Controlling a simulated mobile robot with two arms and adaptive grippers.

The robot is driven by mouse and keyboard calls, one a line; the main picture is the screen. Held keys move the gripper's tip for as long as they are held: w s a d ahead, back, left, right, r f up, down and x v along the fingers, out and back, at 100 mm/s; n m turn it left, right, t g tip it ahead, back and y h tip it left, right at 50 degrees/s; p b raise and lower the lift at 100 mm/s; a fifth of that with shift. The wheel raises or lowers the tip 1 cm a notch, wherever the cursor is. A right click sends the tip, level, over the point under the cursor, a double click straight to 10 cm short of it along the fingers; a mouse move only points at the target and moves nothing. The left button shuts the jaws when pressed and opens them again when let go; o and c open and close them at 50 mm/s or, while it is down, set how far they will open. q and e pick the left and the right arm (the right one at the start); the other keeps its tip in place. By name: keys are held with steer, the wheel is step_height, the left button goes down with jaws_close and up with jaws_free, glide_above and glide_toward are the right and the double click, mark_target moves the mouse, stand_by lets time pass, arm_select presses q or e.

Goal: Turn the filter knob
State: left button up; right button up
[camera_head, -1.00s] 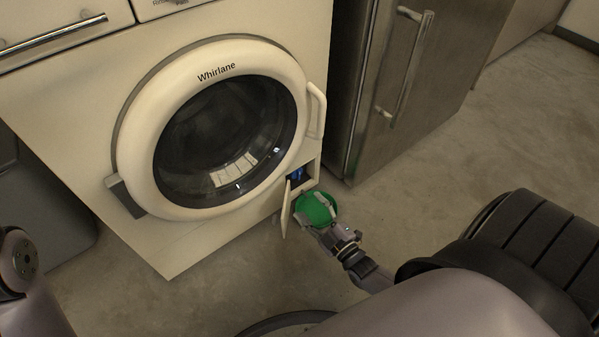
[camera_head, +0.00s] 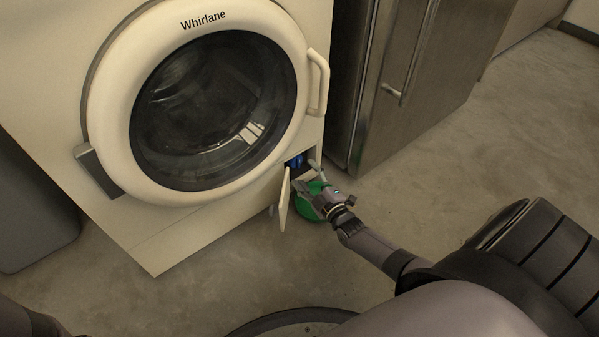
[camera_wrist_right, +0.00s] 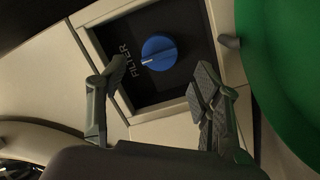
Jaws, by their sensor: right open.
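The filter knob (camera_wrist_right: 159,52) is a round blue knob with a white mark, set in a dark recess beside the word FILTER in the right wrist view. In the head view the knob (camera_head: 296,161) is a small blue patch low on the right of the washing machine (camera_head: 60,120). The recess's small flap (camera_head: 285,200) stands open. My right gripper (camera_head: 309,180) is in front of the recess. In the right wrist view my right gripper (camera_wrist_right: 160,83) is open, its fingers apart and short of the knob, with nothing between them. My left gripper is out of view.
A green bowl-like container (camera_head: 308,207) is on the floor below the recess, partly hidden by my right gripper; its green surface (camera_wrist_right: 290,70) fills the right of the wrist view. A steel appliance (camera_head: 400,90) stands to the right. Bare floor (camera_head: 480,140) lies in front of it.

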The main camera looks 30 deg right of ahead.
mark_target(298, 165)
steer(key=w+b, duration=0.1)
steer(key=w, duration=0.3)
steer(key=shift+d+f+b, duration=0.1)
steer(key=shift+f+b, duration=0.05)
steer(key=shift+b, duration=0.2)
steer(key=shift+w, duration=0.35)
steer(key=c, duration=1.2)
steer(key=shift+o, duration=0.2)
